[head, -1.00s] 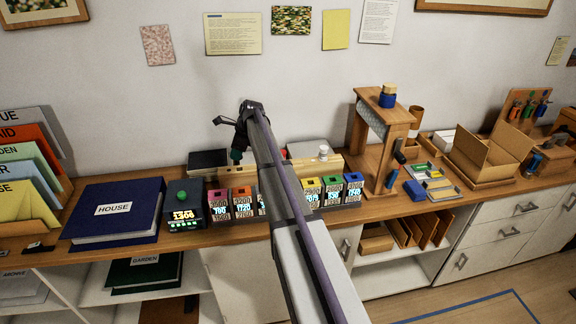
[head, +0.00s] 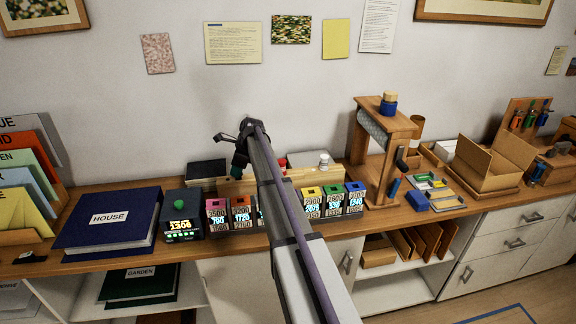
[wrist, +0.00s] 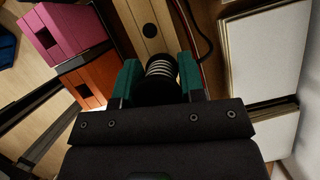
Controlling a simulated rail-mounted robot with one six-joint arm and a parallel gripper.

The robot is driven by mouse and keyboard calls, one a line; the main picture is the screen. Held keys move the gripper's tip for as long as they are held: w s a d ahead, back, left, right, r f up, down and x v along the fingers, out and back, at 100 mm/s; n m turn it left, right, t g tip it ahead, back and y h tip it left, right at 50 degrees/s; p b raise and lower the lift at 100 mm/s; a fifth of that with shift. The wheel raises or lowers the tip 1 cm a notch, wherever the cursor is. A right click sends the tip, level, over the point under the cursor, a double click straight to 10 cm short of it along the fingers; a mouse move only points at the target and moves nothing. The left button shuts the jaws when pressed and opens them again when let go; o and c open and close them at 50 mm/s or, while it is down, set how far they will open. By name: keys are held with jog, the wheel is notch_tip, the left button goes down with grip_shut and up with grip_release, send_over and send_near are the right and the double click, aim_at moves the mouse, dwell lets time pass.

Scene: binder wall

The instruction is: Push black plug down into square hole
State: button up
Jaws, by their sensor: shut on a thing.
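My gripper (wrist: 158,80) is shut on a black plug (wrist: 155,92), its green fingers on either side of it. A ribbed, pale-ringed part (wrist: 160,67) shows at the plug's far end. The held plug is over or close to a pale wooden bar (wrist: 146,22) with small dark round holes; I cannot tell if they touch. A pink box (wrist: 72,22) and an orange box (wrist: 88,82), each with a dark square hole in top, lie to the left. In the head view my gripper (head: 239,163) is behind the box row, its tips partly hidden by my arm.
A dark box with a green knob (head: 180,207) and a blue HOUSE binder (head: 110,222) stand left. Yellow (head: 312,201), green (head: 333,199) and blue (head: 355,197) boxes stand right of my arm. A wooden stand (head: 388,150) rises farther right. A dark cable (wrist: 199,32) runs beside the bar.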

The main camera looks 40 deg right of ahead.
jog(key=shift+f, duration=0.5)
jog(key=shift+b, duration=0.3)
jog(key=shift+f+b, duration=0.35)
jog(key=shift+f, duration=0.05)
jog(key=o, duration=1.1)
jog(key=p+v, duration=1)
jog(key=v, duration=0.1)
